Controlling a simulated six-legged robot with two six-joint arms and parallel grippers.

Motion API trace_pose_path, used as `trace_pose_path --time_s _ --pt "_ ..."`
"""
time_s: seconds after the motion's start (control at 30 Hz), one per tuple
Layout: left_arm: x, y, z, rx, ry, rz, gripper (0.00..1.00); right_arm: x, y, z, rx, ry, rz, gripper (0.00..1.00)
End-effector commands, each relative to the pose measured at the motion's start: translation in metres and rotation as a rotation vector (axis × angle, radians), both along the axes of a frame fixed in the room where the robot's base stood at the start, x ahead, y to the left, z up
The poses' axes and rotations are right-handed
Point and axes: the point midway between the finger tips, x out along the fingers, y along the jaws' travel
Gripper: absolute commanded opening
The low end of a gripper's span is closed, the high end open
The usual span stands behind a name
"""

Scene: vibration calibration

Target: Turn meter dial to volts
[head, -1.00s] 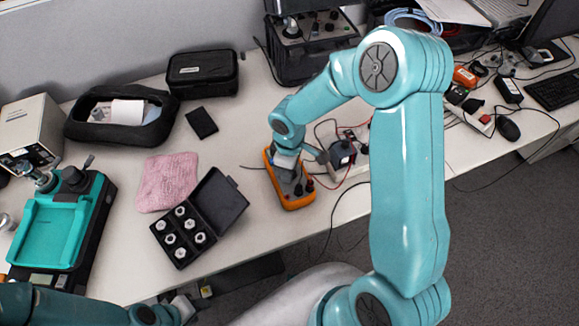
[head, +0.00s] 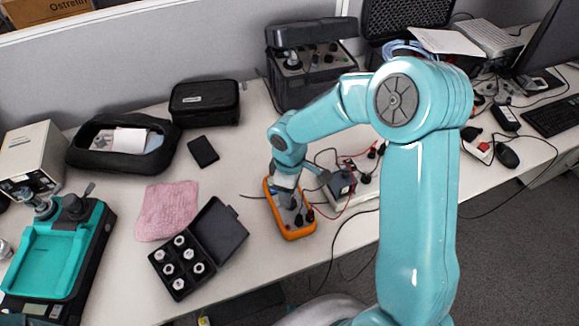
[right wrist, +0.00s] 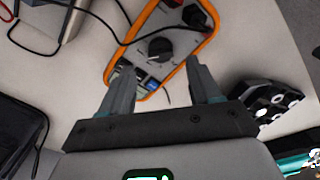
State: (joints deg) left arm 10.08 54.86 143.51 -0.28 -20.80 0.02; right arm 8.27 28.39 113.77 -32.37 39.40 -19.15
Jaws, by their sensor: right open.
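The orange-rimmed meter (head: 296,232) lies on the desk under my right gripper (head: 290,190). Its upper part is partly hidden by my gripper in the head view. In the right wrist view the meter (right wrist: 206,42) shows its grey face with a black round dial (right wrist: 159,48) near the middle. My right gripper (right wrist: 157,80) is open, with its two fingers apart and the dial just beyond the gap between them. Nothing is between the fingers. The dial's pointer setting is too small to read. My left gripper is out of view.
Cables and plugged leads run from the meter to a small device (head: 342,186) on its right. An open black box of fittings (head: 215,238), a pink cloth (head: 167,210) and a teal-topped machine (head: 50,250) stand to the left. Bare desk separates meter and box.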

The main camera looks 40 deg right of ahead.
Motion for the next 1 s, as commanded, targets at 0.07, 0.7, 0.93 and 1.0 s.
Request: trace_pose_path --time_s 0.07,0.7,0.93,1.0 --pt "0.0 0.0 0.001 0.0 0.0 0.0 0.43 0.001 0.0 0.024 0.0 -0.008 0.0 0.63" --pt "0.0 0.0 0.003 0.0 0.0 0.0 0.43 0.0 0.0 0.119 0.001 0.0 0.001 0.63" --pt "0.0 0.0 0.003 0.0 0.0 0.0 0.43 0.0 0.0 0.119 0.001 0.0 -0.004 0.62" --pt "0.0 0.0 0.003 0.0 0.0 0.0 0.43 0.0 0.0 0.118 0.0 0.001 -0.046 0.62"
